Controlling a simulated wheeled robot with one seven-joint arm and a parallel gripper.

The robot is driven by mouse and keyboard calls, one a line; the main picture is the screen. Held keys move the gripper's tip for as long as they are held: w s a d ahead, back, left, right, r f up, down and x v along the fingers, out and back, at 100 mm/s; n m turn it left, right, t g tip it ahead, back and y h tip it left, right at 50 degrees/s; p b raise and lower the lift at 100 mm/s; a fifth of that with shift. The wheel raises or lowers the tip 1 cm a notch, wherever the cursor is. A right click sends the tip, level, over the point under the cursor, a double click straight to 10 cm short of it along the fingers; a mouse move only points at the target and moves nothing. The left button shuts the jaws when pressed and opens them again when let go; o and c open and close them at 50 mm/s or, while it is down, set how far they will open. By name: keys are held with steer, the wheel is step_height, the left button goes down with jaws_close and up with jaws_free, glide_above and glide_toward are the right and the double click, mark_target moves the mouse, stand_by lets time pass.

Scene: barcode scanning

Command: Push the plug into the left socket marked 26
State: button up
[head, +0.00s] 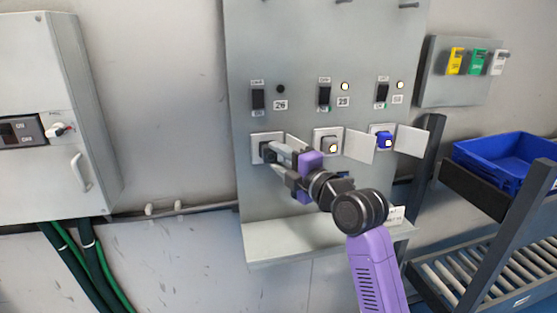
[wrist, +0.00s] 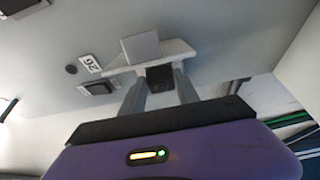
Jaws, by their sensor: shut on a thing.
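The left socket (head: 256,140), under the label 26 (head: 280,105), is a pale square plate on the grey panel with its flap open to the right. My gripper (head: 271,154) is directly in front of it. In the wrist view the two grey fingers (wrist: 160,90) are shut on a dark plug (wrist: 160,76). The plug's front is at the white socket plate (wrist: 188,47); I cannot tell how deep it sits. The open flap (wrist: 141,47) and label 26 (wrist: 90,63) also show there. The socket opening is hidden behind the plug.
The middle socket (head: 328,141) and right socket (head: 383,138), with a blue plug, have open flaps close beside my gripper. Their lamps are lit; the lamp (head: 281,88) by 26 is dark. A shelf (head: 300,239) juts out below. A blue crate (head: 505,165) stands right.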

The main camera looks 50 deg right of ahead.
steer(key=shift+w+d, duration=0.3)
steer(key=shift+w, duration=0.15)
stand_by(0.6)
steer(key=o, duration=1.3)
steer(key=shift+o, duration=0.2)
steer(key=shift+s, duration=0.1)
steer(key=b+v, duration=0.1)
steer(key=v, duration=0.6)
steer(key=shift+s, duration=0.3)
